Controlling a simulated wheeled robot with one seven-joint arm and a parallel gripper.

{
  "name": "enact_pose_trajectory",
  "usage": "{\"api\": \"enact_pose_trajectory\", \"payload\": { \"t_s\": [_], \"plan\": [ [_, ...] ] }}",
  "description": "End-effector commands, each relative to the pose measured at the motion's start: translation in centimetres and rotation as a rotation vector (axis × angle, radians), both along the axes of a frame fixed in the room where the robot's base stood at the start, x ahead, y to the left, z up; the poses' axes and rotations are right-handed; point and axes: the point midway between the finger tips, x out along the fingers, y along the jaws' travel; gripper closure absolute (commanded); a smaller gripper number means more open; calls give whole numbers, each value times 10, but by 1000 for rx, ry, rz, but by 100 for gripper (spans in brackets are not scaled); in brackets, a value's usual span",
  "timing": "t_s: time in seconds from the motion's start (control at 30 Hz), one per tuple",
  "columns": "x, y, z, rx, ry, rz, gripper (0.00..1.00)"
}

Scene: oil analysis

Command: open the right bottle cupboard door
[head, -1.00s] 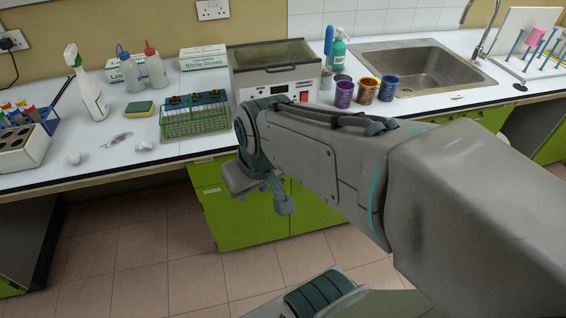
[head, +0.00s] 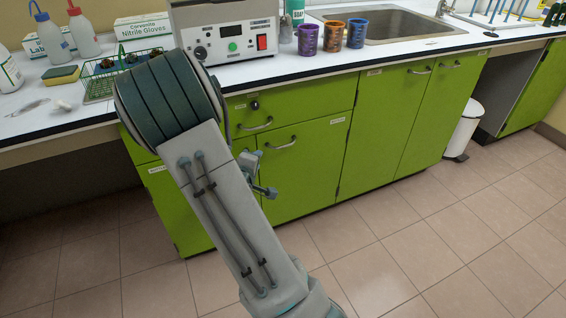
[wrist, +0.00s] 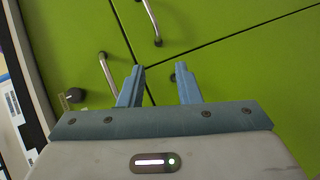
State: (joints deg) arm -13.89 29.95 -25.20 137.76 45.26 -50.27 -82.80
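The right bottle cupboard door (head: 310,178) is a green panel below the worktop, right of my gripper in the head view. It looks shut. Its curved metal handle (head: 281,143) is near its upper left corner. In the wrist view the handle (wrist: 150,22) is at the top, ahead of my fingertips and apart from them. My gripper (head: 258,176) is in front of the cupboard. In the wrist view my gripper (wrist: 160,80) has its two blue fingers apart with nothing between them. The left door (head: 185,205) is partly hidden by my arm.
A drawer with its handle (head: 255,126) and a round lock (head: 254,105) is just above the doors. More green doors (head: 425,110) are under the sink (head: 385,25). A white bin (head: 464,130) stands at the right. The tiled floor in front is clear.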

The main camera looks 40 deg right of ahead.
Motion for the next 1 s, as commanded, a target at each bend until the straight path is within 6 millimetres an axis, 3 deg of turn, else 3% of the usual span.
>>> {"api": "enact_pose_trajectory", "payload": {
  "t_s": [0.03, 0.1, 0.37, 1.0],
  "plan": [
    [-4, -9, -22, -82, 27, -16, 70],
    [-8, -19, -29, -183, 58, -35, 70],
    [-14, -37, -33, -345, 109, -68, 70],
    [45, -135, -49, -346, 106, -66, 70]
  ]
}}
